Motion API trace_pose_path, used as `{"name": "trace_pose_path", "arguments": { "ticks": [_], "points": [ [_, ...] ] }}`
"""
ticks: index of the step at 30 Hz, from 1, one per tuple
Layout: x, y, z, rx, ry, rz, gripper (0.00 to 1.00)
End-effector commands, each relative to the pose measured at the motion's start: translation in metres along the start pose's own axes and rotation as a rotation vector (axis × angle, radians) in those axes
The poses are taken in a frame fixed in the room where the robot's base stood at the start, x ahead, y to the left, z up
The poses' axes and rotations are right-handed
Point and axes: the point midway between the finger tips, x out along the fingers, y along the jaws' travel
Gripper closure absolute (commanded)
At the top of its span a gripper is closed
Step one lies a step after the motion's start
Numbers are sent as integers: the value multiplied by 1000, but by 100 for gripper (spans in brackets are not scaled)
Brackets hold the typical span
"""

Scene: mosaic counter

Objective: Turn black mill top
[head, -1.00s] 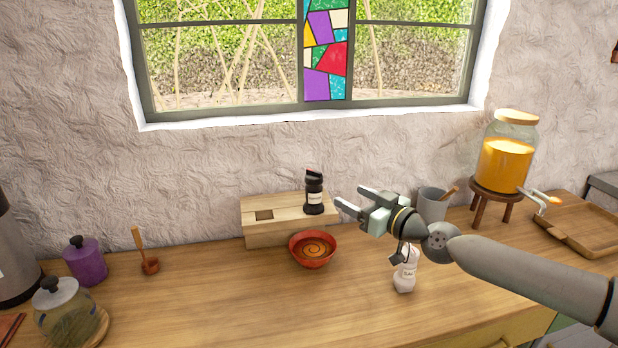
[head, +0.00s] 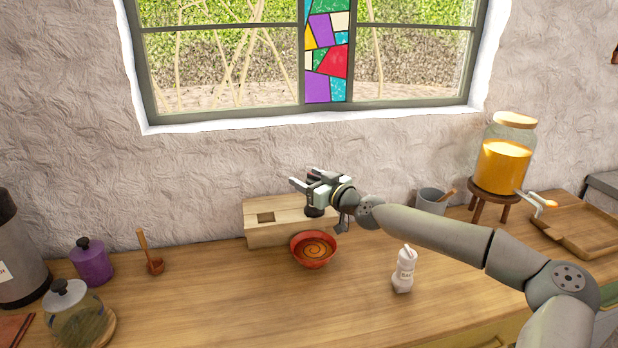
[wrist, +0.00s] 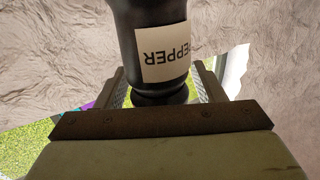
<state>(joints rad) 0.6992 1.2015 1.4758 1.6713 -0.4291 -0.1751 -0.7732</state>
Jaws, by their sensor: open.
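The black pepper mill (head: 314,211) stands upright on the wooden box (head: 262,233) by the wall. In the head view my gripper (head: 303,180) hides most of it, and only its foot shows clearly. In the wrist view the mill's black body (wrist: 160,82) and its white pepper label (wrist: 162,52), upside down, fill the upper middle. My gripper is open. Its two fingers stand on either side of the mill's narrow neck, with gaps visible on both sides. The mill's top is hidden behind the gripper's body.
A red bowl (head: 313,250) with orange contents sits just in front of the box. A white bottle (head: 403,270) stands right of it, below my arm. A grey cup (head: 432,201) and a juice jar (head: 505,155) are further right.

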Motion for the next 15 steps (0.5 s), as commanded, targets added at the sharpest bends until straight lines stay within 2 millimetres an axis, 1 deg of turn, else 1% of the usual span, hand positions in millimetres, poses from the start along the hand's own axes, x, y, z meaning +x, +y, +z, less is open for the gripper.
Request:
{"name": "trace_pose_path", "arguments": {
  "ticks": [6,8,9,11,15],
  "points": [
    [0,0,0,0,0,0,37],
    [0,0,0,0,0,0,54],
    [0,0,0,0,0,0,65],
    [0,0,0,0,0,0,82],
    [0,0,0,-1,-1,1,82]
  ]
}}
